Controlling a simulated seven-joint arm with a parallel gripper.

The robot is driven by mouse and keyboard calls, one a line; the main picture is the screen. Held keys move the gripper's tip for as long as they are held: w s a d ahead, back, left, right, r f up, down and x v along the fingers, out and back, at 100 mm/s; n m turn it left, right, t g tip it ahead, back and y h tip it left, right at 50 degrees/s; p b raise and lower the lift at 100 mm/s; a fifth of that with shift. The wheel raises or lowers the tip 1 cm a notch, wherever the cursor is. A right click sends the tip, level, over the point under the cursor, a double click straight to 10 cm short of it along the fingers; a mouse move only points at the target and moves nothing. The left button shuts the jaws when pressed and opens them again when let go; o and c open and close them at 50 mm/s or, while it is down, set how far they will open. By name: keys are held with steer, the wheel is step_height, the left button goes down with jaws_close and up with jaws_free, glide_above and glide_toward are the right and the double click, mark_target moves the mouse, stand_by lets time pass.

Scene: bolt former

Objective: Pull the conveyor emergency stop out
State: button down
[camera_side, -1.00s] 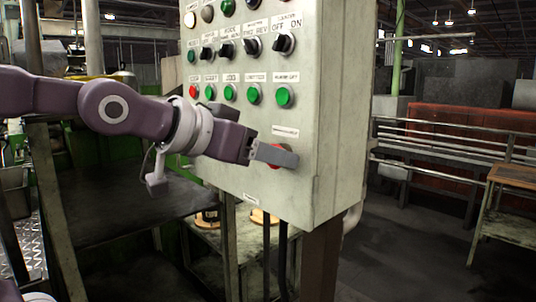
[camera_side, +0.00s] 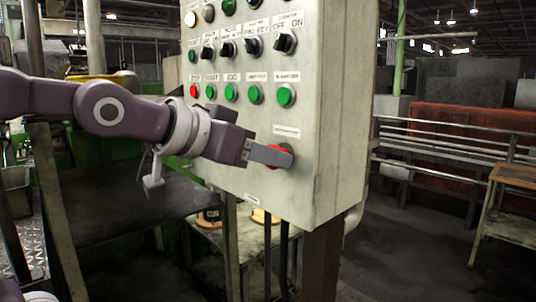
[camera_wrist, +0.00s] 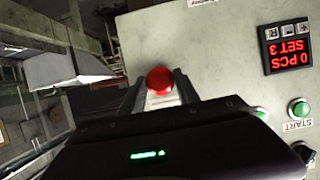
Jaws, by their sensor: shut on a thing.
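The conveyor emergency stop is a round red button low on the front of the grey control panel. In the side view its red edge (camera_side: 279,147) shows behind my fingers, which hide its middle. In the wrist view the red button (camera_wrist: 160,80) sits between the two grey fingers. My gripper (camera_side: 276,155) is at the button and shut on it, with one finger on each side. The gap between the button and the panel face is hidden, so I cannot tell how far out it sits.
The control panel (camera_side: 230,185) carries green and red push buttons and black selector knobs (camera_side: 284,43) above the gripper. A red digital display (camera_wrist: 288,50) shows in the wrist view. A railing (camera_side: 440,150) and a table (camera_side: 515,178) stand at the right.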

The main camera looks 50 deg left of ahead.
steer(key=c, duration=0.9)
jaws_free()
steer(key=shift+s, duration=0.1)
steer(key=v, duration=0.7)
steer(key=s+a+f+g, duration=0.2)
steer(key=s+f+g, duration=0.2)
steer(key=f, duration=0.5)
steer(key=s+a+f+g, duration=0.1)
steer(key=s+f+g, duration=0.3)
steer(key=s+f, duration=0.5)
steer(key=shift+a+f, duration=0.35)
steer(key=shift+f, duration=0.1)
